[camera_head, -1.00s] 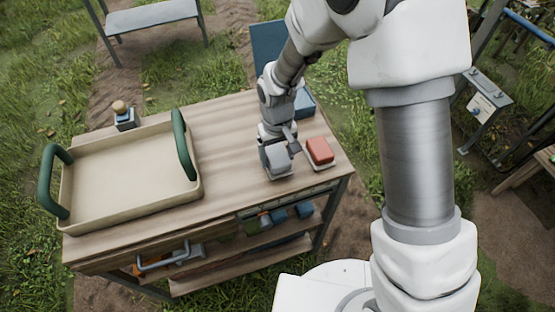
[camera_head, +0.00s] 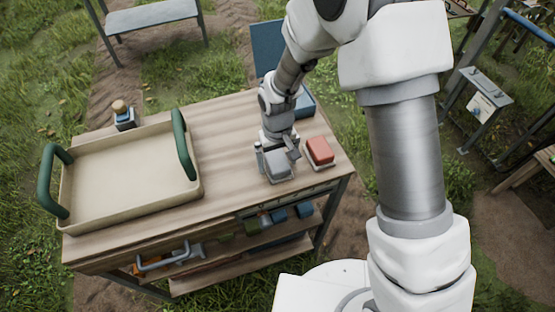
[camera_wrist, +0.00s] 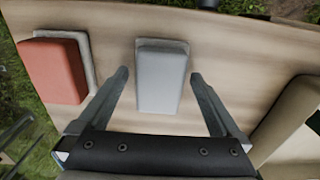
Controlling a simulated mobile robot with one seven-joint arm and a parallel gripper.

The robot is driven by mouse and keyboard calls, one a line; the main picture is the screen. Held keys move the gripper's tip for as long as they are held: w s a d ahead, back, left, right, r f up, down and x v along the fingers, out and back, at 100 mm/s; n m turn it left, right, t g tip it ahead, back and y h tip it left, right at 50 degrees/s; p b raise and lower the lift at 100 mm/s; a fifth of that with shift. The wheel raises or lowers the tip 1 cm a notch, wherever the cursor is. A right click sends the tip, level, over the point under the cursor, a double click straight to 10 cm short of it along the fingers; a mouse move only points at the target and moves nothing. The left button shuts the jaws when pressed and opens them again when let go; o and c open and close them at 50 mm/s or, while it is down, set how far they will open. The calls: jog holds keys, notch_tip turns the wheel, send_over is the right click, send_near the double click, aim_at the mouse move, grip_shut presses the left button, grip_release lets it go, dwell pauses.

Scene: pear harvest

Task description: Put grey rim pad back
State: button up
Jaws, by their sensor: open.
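The grey rim pad (camera_head: 279,166) sits on the tabletop near the table's front right, left of the red pad. In the wrist view the grey pad (camera_wrist: 162,80) lies between my open fingers, with clear gaps on both sides. My gripper (camera_head: 277,155) is low over the grey pad, its fingers spread; they also show in the wrist view (camera_wrist: 160,78). A thin light grey base edge shows around the grey pad's far end. Whether the fingers reach down beside its full height I cannot tell.
A red pad (camera_head: 320,151) on a pale base stands close to the right; it also shows in the wrist view (camera_wrist: 52,72). A beige tray (camera_head: 125,172) with green handles fills the table's left. A small wooden-topped item (camera_head: 123,115) stands behind it. The middle of the tabletop (camera_head: 228,140) is clear.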

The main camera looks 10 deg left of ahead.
aim_at(277, 161)
notch_tip(277, 161, up, 12)
jog(key=d+r+m+t, duration=0.2)
jog(key=d+r, duration=0.6)
jog(key=r, duration=0.1)
jog(key=s+d+r+m+t, duration=0.3)
jog(key=s+d+r+m, duration=0.1)
jog(key=s+d+r, duration=0.6)
jog(key=shift+s+d+r+t, duration=0.15)
jog(key=shift+s+d+t, duration=0.15)
jog(key=shift+s+d, duration=2)
jog(key=shift+w+d, duration=0.45)
